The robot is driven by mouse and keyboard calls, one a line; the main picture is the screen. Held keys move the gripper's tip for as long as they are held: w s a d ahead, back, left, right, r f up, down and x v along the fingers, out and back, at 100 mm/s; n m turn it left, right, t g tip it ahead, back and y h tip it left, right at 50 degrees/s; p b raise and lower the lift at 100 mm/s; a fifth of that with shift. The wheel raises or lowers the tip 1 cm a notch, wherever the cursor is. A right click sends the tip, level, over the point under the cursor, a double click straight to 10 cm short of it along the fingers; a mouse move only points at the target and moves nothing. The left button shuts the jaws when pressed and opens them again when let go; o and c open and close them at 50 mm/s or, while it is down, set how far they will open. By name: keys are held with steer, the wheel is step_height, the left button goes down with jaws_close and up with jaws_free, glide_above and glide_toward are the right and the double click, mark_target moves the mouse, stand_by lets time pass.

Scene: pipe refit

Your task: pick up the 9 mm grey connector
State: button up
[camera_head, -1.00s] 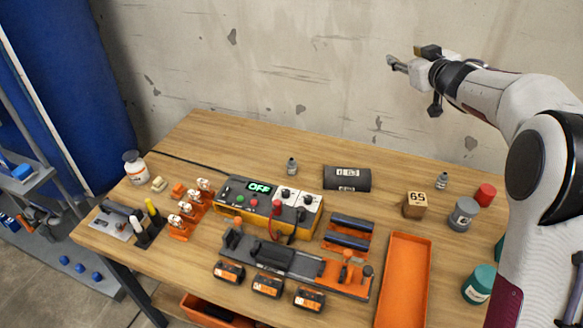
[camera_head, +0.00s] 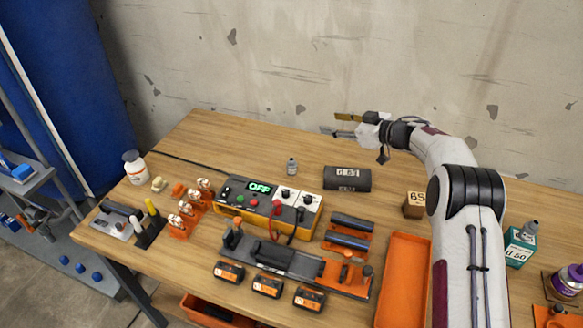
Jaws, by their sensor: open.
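A small grey fitting (camera_head: 291,166) stands upright at the back of the wooden table, behind the control box. A similar grey fitting (camera_head: 531,228) sits at the right, at a teal box marked "d 50". Their size labels are too small to read, so I cannot tell which is 9 mm. A third grey fitting, seen earlier at the back right, is now hidden by my arm. My gripper (camera_head: 329,123) appears against the wall, raised above the table's back edge, to the right of and higher than the back fitting. Its jaws are open and empty.
A black labelled cylinder (camera_head: 347,179) lies below my gripper in the picture. The yellow control box (camera_head: 268,205) reads OFF. A wooden block (camera_head: 414,204) marked 65, an orange tray (camera_head: 403,280) and a clamp fixture (camera_head: 290,263) are nearby. The back left table is mostly clear.

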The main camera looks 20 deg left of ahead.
mark_target(294, 163)
steer(key=s+a+f+g, duration=0.1)
steer(key=s+f, duration=0.1)
steer(key=f, duration=0.1)
steer(key=s+a+f+n+g, duration=0.1)
steer(key=s+f, duration=0.1)
steer(key=f, duration=0.2)
steer(key=s+f+g, duration=0.2)
steer(key=f, duration=0.2)
steer(key=shift+a+n, duration=0.4)
steer(key=shift+a, duration=0.15)
steer(key=shift+x, duration=1.2)
steer(key=shift+x, duration=1.55)
steer(key=shift+s+x, duration=0.2)
steer(key=shift+x, duration=0.8)
steer(key=shift+f, duration=0.1)
